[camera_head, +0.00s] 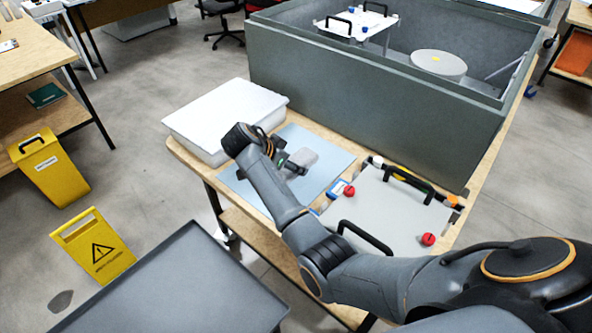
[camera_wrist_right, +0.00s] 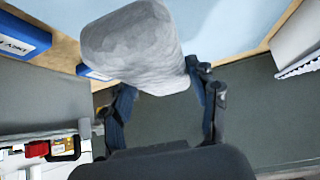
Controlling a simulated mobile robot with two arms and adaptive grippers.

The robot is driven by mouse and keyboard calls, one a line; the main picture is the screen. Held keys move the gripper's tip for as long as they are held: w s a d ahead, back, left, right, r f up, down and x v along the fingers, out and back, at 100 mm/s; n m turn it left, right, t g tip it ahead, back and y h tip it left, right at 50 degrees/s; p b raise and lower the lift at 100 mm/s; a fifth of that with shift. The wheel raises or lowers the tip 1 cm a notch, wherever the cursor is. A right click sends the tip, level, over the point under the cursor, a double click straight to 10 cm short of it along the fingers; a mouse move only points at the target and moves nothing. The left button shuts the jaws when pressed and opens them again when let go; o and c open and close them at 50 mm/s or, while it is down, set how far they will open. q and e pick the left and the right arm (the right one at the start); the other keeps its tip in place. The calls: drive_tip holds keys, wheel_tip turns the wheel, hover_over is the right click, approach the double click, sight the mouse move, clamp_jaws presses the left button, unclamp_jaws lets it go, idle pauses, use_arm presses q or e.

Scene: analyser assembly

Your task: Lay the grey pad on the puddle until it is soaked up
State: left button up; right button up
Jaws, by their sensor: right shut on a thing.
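The grey pad (camera_head: 303,158) is in the jaws of my right gripper (camera_head: 289,168), over the light blue mat on the workbench. In the right wrist view the pad (camera_wrist_right: 135,45) is a rounded, crumpled grey lump held at the tips of my right gripper (camera_wrist_right: 162,100), which is shut on it. I cannot tell whether the pad touches the mat. A small dark puddle (camera_head: 60,301) lies on the floor at the lower left, beside the yellow warning sign. My left gripper is not in view.
The light blue mat (camera_head: 327,183) lies between a white lidded box (camera_head: 226,112) and a grey panel (camera_head: 393,212) with black handles and red knobs. A large grey-green housing (camera_head: 370,110) stands behind. The yellow sign (camera_head: 93,247) and a dark grey tray (camera_head: 180,290) flank the puddle.

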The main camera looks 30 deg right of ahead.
sight(296, 182)
drive_tip(key=shift+s+d+f, duration=0.15)
drive_tip(key=shift+d+f, duration=0.2)
drive_tip(key=shift+d+f+p, duration=0.2)
drive_tip(key=shift+f+p, duration=0.2)
drive_tip(key=shift+f, duration=1.4)
drive_tip(key=shift+s+f, duration=0.1)
drive_tip(key=o, duration=1.2)
